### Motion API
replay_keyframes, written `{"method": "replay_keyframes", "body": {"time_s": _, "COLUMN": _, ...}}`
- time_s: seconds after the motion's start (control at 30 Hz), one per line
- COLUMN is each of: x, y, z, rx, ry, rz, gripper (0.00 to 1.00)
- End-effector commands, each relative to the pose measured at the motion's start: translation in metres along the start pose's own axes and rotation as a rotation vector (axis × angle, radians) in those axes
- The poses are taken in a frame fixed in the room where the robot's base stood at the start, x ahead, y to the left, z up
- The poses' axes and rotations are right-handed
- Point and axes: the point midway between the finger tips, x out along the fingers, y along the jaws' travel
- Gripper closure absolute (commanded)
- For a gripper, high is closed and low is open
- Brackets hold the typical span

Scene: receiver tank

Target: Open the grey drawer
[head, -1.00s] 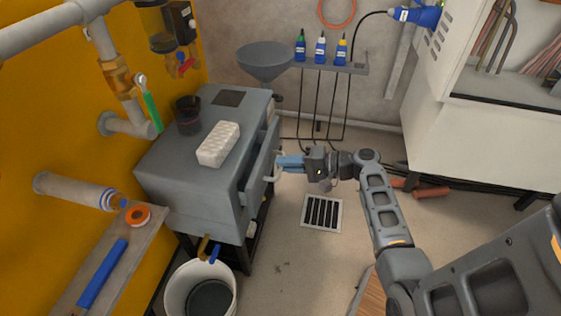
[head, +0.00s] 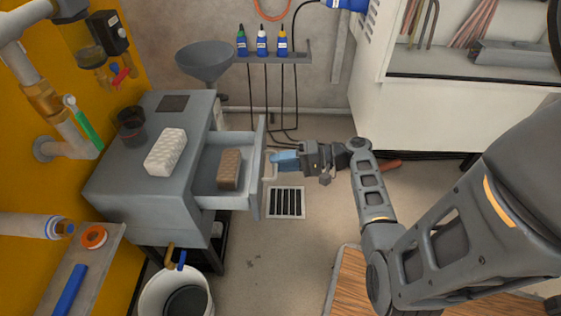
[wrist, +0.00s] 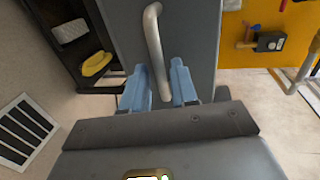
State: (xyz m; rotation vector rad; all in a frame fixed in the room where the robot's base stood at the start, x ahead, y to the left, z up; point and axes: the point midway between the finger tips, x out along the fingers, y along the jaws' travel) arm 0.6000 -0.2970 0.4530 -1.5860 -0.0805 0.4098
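The grey drawer (head: 208,178) is pulled well out of the grey cabinet (head: 120,190), and its inside shows. A brown block (head: 229,169) lies in it. My gripper (head: 281,162) is at the drawer's front panel (head: 259,172). In the wrist view, the pale bar handle (wrist: 155,45) stands on the grey front and runs down between the two blue fingers of my gripper (wrist: 160,86). The exact contact is hard to see.
A white block (head: 166,151) and a dark cup (head: 130,126) stand on the cabinet top. A white bucket (head: 150,297) is on the floor in front. A floor grate (head: 286,202) lies right of the drawer. Open floor (head: 285,250) is in front.

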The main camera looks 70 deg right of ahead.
Motion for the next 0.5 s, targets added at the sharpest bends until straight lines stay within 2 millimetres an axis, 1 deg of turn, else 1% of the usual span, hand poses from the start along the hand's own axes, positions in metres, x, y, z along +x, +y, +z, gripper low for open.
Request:
{"method": "replay_keyframes", "body": {"time_s": 0.03, "x": 0.0, "y": 0.0, "z": 0.0, "rx": 0.0, "ry": -0.001, "rz": 0.0, "gripper": 0.67}}
{"method": "replay_keyframes", "body": {"time_s": 0.1, "x": 0.0, "y": 0.0, "z": 0.0, "rx": 0.0, "ry": -0.001, "rz": 0.0, "gripper": 0.62}}
{"method": "replay_keyframes", "body": {"time_s": 0.33, "x": -0.001, "y": -0.001, "z": 0.0, "rx": -0.001, "ry": -0.002, "rz": -0.001, "gripper": 0.62}}
{"method": "replay_keyframes", "body": {"time_s": 0.43, "x": -0.008, "y": -0.002, "z": 0.0, "rx": -0.001, "ry": -0.001, "rz": -0.001, "gripper": 0.62}}
{"method": "replay_keyframes", "body": {"time_s": 0.5, "x": -0.017, "y": -0.002, "z": -0.001, "rx": 0.0, "ry": 0.001, "rz": -0.001, "gripper": 0.62}}
